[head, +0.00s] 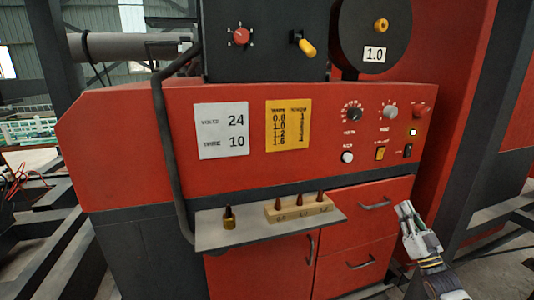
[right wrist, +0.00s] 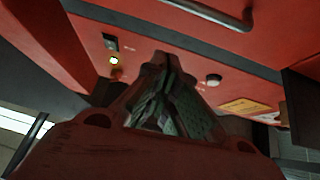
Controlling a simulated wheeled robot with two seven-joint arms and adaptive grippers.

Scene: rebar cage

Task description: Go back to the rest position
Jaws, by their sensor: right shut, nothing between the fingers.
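My right gripper (head: 406,212) is at the lower right of the head view, in front of the red machine's drawers. Its fingers are together with nothing between them. It is apart from the shelf and the wooden block. In the right wrist view the closed fingers (right wrist: 162,62) point toward the machine's red front, with the lit switch (right wrist: 114,60) left of them. My left gripper is not in the head view.
The red machine (head: 130,150) fills the middle, with knobs and switches at right. A grey shelf (head: 212,240) juts out, bearing a small brass piece (head: 229,218) and a wooden block (head: 298,209) with dark pointed tips. A drawer handle (head: 361,263) sticks out near my gripper.

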